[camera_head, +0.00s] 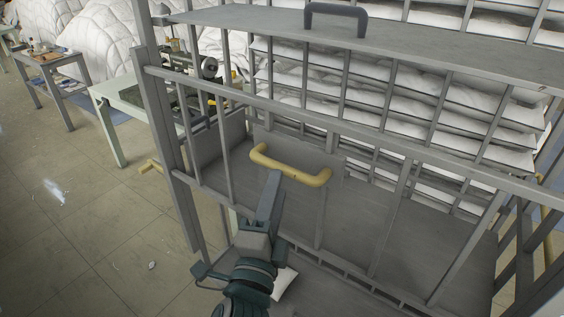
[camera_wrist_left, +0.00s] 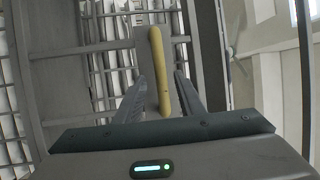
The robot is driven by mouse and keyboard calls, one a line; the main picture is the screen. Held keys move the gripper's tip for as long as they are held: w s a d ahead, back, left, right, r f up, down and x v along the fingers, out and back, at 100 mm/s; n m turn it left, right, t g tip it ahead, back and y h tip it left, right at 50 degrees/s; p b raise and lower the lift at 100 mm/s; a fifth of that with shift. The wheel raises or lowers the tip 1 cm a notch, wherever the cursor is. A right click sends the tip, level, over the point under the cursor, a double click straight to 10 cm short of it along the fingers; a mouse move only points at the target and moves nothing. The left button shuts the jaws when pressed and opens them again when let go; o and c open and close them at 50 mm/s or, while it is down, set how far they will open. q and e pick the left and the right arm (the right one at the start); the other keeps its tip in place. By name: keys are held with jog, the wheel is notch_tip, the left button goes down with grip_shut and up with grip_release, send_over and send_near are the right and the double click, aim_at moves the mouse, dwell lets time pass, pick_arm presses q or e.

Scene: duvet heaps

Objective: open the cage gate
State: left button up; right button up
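The grey metal cage (camera_head: 330,128) fills the middle and right of the head view. A curved yellow handle (camera_head: 290,168) is fixed to a flat grey panel on its front; the panel looks shut. My left gripper (camera_head: 271,182) is just below the handle in the head view. In the left wrist view the yellow handle (camera_wrist_left: 158,60) runs lengthwise between the two spread fingers of my left gripper (camera_wrist_left: 160,82). The fingers show a gap on both sides of it, and I cannot see them touching it. My right gripper is in neither view.
A dark grey handle (camera_head: 337,18) stands on the cage's top panel. A light green table (camera_head: 108,95) stands to the left. The tiled floor (camera_head: 75,225) at left is mostly clear.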

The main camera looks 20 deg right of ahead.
pick_arm(q)
jog(key=shift+p+x, duration=0.8)
jog(key=shift+x, duration=2.4)
jog(key=shift+r, duration=0.1)
grip_shut()
